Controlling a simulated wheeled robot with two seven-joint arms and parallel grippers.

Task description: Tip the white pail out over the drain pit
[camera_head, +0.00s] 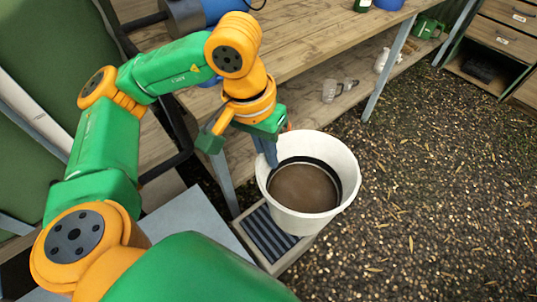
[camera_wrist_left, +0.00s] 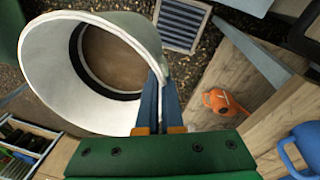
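The white pail (camera_head: 346,195) is in the middle of the head view, its mouth facing up toward the camera. Brown contents (camera_head: 303,188) show inside, below a dark ring. My left gripper (camera_head: 268,150) is at the pail's rim on the bench side. In the left wrist view its blue fingers (camera_wrist_left: 160,106) close on the rim of the pail (camera_wrist_left: 45,62). My right gripper is out of view.
A wooden bench (camera_head: 305,38) with a lower shelf stands behind the pail. Clear jars (camera_head: 330,91) sit on that shelf. An orange watering can (camera_wrist_left: 222,102) and a blue jug (camera_wrist_left: 303,150) show in the left wrist view. Open gravel ground (camera_head: 430,190) lies to the right.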

